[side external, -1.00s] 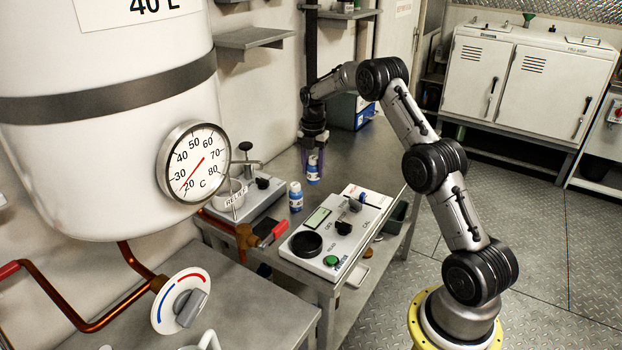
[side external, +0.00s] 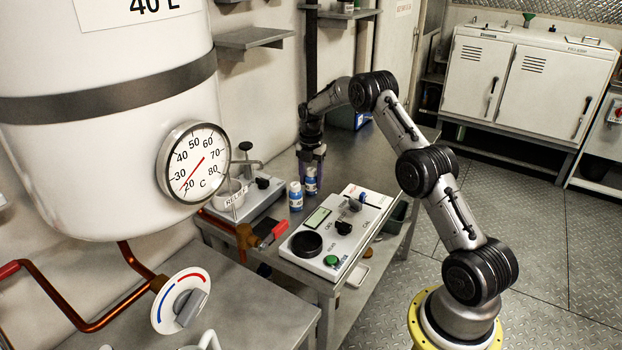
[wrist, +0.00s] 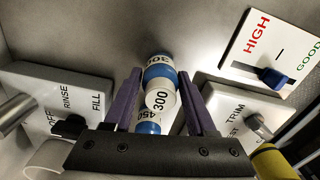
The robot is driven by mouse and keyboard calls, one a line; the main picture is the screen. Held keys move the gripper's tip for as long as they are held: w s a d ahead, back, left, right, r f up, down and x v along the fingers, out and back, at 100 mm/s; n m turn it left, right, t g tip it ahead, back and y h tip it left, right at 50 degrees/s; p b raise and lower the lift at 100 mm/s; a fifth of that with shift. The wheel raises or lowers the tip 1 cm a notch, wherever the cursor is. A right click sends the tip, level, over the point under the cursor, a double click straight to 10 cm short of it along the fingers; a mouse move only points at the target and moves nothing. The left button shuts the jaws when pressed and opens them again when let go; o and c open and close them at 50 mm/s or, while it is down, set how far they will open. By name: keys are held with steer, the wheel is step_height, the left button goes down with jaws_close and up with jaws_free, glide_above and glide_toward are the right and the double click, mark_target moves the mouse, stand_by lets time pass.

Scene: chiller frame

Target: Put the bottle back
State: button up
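Two small blue-and-white bottles stand close together on the bench. In the side view the left bottle (side external: 296,197) stands clear, and the right bottle (side external: 311,182) is directly below my gripper (side external: 311,168). In the wrist view a bottle marked 300 (wrist: 159,72) lies between the tips of my purple fingers (wrist: 162,82), with a visible gap on each side.
A meter box (side external: 335,240) with knobs and a display stands right of the bottles. A grey unit (side external: 255,200) with a tap is to the left, against the wall side. Bare bench (side external: 360,150) lies behind and right of my gripper.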

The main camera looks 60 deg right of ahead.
steer(key=shift+o, duration=1.2)
step_height(320, 180, up, 12)
steer(key=shift+a+r, duration=0.1)
steer(key=shift+r, duration=0.1)
steer(key=s+a+r+m+t, duration=0.1)
steer(key=s+a+r+m, duration=0.4)
steer(key=s+a+r, duration=0.3)
steer(key=s+a+r+m+t, duration=0.2)
steer(key=s+a+r+m, duration=0.3)
steer(key=a+r, duration=0.45)
steer(key=s+a+f+m+t, duration=0.1)
steer(key=s+a+f+m, duration=0.1)
steer(key=s, duration=0.5)
steer(key=s+a+f+m, duration=0.2)
steer(key=s+a+m, duration=0.2)
steer(key=s+a, duration=0.1)
steer(key=s+a+f+m+t, duration=0.1)
steer(key=s+a+f+m, duration=0.1)
steer(key=s, duration=0.6)
steer(key=shift+s+a+m+t, duration=0.3)
steer(key=shift+a+m, duration=0.6)
steer(key=shift+a, duration=0.1)
